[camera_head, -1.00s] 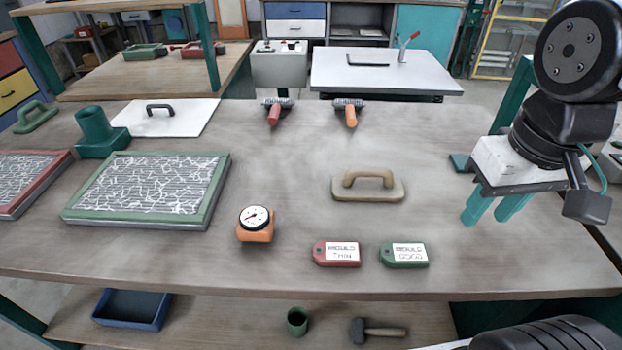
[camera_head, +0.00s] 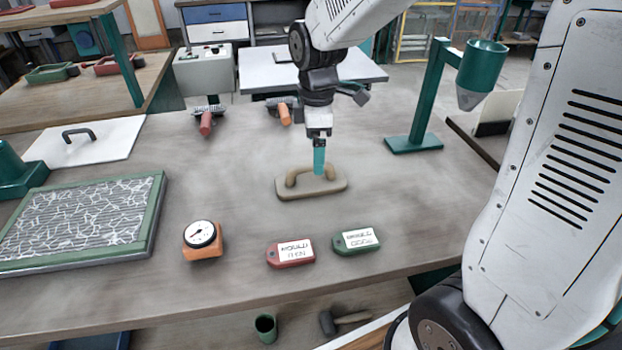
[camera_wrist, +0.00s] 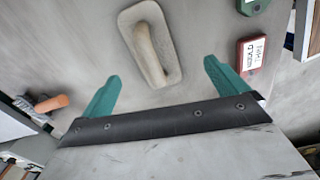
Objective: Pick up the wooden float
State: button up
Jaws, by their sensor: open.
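The wooden float (camera_head: 311,184), a beige flat board with an arched handle, lies on the workbench with its handle up. My gripper (camera_head: 319,160) is just above or behind the float's handle in the head view, pointing down; whether it touches cannot be told there. In the wrist view my gripper (camera_wrist: 160,88) is open, its two teal fingers wide apart. The float (camera_wrist: 150,42) appears there beyond the fingertips, its handle running roughly between them, with nothing held.
A red tag (camera_head: 291,253) and a green tag (camera_head: 356,241) lie in front of the float. An orange-based gauge (camera_head: 202,240) stands left of them. A green-framed panel (camera_head: 80,222) lies further left. A teal stand with a funnel (camera_head: 414,143) rises behind right.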

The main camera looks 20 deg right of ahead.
aim_at(309, 180)
jog(key=shift+w+a+f+n, duration=0.2)
jog(key=shift+w+f+n, duration=0.5)
jog(key=shift+w+f, duration=0.35)
jog(key=shift+f, duration=0.3)
notch_tip(309, 180, down, 7)
jog(key=shift+a+f, duration=0.15)
jog(key=c, duration=1.1)
